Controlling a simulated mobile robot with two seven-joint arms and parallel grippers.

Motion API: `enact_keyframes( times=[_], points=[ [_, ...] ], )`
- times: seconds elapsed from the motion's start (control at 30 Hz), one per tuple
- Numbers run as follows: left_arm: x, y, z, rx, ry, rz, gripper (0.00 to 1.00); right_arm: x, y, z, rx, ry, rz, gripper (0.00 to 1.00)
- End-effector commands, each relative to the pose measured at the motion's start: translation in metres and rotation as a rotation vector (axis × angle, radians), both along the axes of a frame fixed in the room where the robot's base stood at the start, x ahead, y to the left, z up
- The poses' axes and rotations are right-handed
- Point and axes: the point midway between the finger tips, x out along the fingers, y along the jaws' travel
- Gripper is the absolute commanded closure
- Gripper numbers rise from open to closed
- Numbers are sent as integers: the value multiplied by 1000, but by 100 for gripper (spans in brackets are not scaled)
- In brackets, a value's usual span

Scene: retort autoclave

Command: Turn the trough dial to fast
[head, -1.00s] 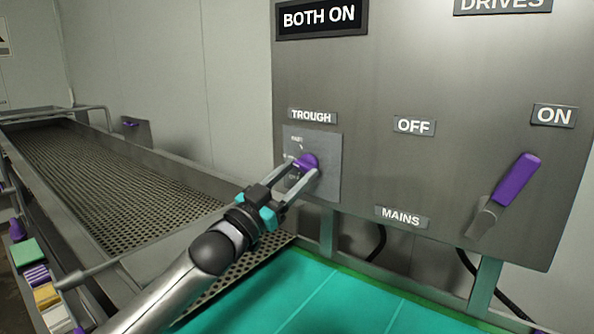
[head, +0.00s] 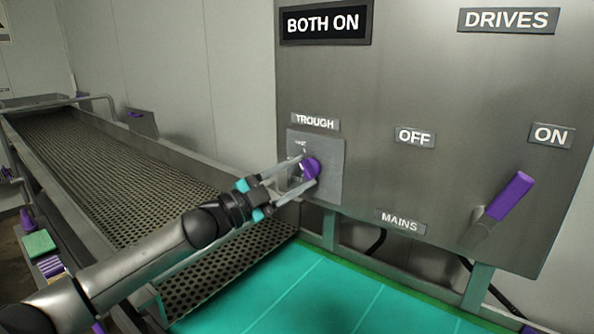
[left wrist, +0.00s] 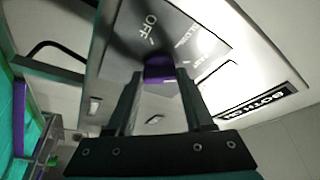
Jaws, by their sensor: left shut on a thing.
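The trough dial (head: 311,168) is a purple knob on a small grey plate (head: 332,160) under the TROUGH label (head: 315,122). My left gripper (head: 303,172) reaches in from the left and is shut on the dial. In the left wrist view the purple dial (left wrist: 159,70) sits between the two fingertips, with OFF printed beside it. My right gripper is not in view.
A purple-handled mains lever (head: 510,196) is at the right of the panel, near the ON label (head: 551,135). A BOTH ON sign (head: 325,24) is above. A green belt (head: 310,295) lies below, and a perforated trough (head: 120,170) runs off to the left.

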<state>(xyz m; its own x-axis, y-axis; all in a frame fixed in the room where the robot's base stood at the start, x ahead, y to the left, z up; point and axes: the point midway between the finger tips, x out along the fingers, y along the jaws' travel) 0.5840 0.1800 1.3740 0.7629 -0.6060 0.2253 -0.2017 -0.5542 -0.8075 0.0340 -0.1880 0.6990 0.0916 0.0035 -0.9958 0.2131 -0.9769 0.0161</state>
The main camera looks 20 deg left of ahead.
Motion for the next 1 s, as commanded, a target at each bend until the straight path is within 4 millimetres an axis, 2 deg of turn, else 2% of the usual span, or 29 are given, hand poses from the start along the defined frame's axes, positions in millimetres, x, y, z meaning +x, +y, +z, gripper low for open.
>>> enact_keyframes(
  times=[0.57,0.6,0.87,1.0],
  points=[
    [0,0,1,36,-16,2,100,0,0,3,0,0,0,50],
    [0,0,1,36,-16,2,46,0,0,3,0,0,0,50],
    [0,0,1,34,-14,1,18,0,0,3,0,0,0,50],
    [0,0,1,34,-13,1,18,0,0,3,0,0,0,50]
  ],
)
